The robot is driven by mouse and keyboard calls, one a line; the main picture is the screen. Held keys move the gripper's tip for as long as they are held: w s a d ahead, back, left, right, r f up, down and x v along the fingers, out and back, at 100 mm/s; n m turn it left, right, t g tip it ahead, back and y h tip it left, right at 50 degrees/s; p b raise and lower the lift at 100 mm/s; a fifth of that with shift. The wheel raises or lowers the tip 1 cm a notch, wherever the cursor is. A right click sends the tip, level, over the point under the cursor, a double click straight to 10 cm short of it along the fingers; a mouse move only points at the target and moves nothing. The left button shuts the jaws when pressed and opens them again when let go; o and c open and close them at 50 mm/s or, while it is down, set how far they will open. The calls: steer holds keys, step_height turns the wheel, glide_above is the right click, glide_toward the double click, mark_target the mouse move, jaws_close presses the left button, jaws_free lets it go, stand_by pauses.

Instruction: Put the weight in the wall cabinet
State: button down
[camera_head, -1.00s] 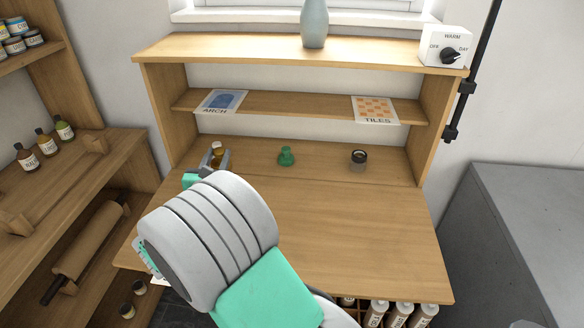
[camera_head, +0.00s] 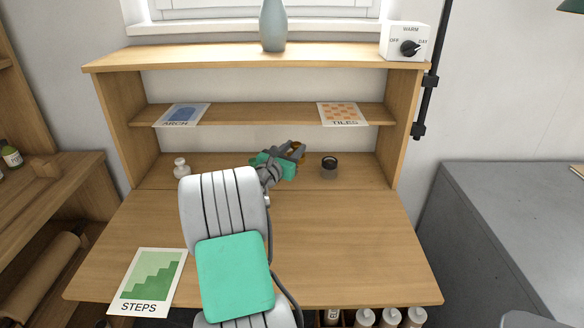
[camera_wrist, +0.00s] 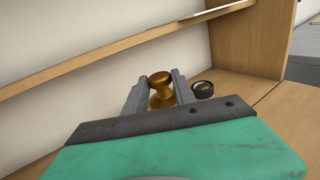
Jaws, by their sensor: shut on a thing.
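The weight is a small brass-coloured piece with a round knob top. It sits between the two fingers of my gripper (camera_wrist: 157,84), and the weight (camera_wrist: 161,92) shows best in the wrist view. In the head view my gripper (camera_head: 293,152) is over the back of the wooden desk, left of a dark round jar, with part of the weight (camera_head: 299,147) showing at its fingers. My gripper is shut on the weight. I cannot tell how high the weight is above the desk top. No wall cabinet with a door is clearly in view.
The dark jar (camera_head: 329,168) stands close right of my gripper. A small pale bottle (camera_head: 180,168) stands at the desk's left back. The shelf (camera_head: 255,117) holding two picture cards runs above. A STEPS card (camera_head: 149,280) lies front left. The desk top's middle right (camera_head: 345,235) is clear.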

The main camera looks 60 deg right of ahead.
steer(key=d+f, duration=0.2)
steer(key=w+d+f, duration=0.1)
steer(key=d+f, duration=0.1)
steer(key=f, duration=0.1)
steer(key=shift+w+d+f+b, duration=0.1)
steer(key=shift+w+b, duration=0.05)
steer(key=shift+b, duration=0.2)
steer(key=shift+w+d+f, duration=0.1)
steer(key=shift+d+f, duration=0.05)
steer(key=shift+f, duration=1.55)
steer(key=shift+f+b, duration=0.2)
steer(key=shift+b, duration=0.1)
steer(key=c, duration=1)
jaws_free()
steer(key=shift+c, duration=0.2)
steer(key=shift+a, duration=0.2)
steer(key=a, duration=1.1)
steer(key=shift+a+r, duration=0.15)
steer(key=shift+a, duration=0.2)
